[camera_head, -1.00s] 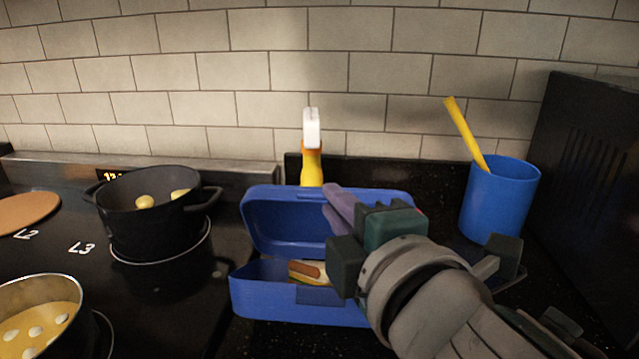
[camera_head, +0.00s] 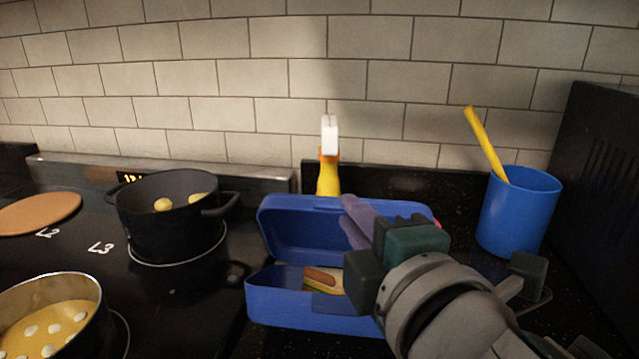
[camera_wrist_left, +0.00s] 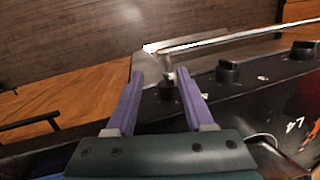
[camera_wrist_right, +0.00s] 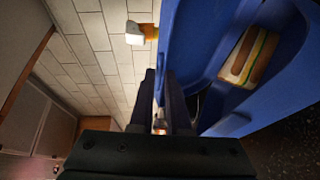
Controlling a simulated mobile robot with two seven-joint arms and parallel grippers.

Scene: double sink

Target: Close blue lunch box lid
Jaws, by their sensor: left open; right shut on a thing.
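The blue lunch box (camera_head: 290,306) sits on the dark counter with its lid (camera_head: 300,225) raised at the back. A sandwich-like item (camera_head: 322,279) lies inside; it also shows in the right wrist view (camera_wrist_right: 248,55). My right gripper (camera_head: 358,220) reaches over the box's right part, its purple fingers at the raised lid. In the right wrist view its fingers (camera_wrist_right: 165,100) are shut on the lid's edge; the exact contact is dark and partly hidden. My left gripper (camera_wrist_left: 158,85) shows only in its wrist view, open and empty, near the stove front.
A yellow-and-white spray bottle (camera_head: 328,165) stands behind the lid. A blue cup (camera_head: 518,215) with a yellow utensil is at right, near a dark box-like appliance (camera_head: 600,190). A black pot (camera_head: 172,222) and a pan (camera_head: 50,318) of yellow food stand on the stove at left.

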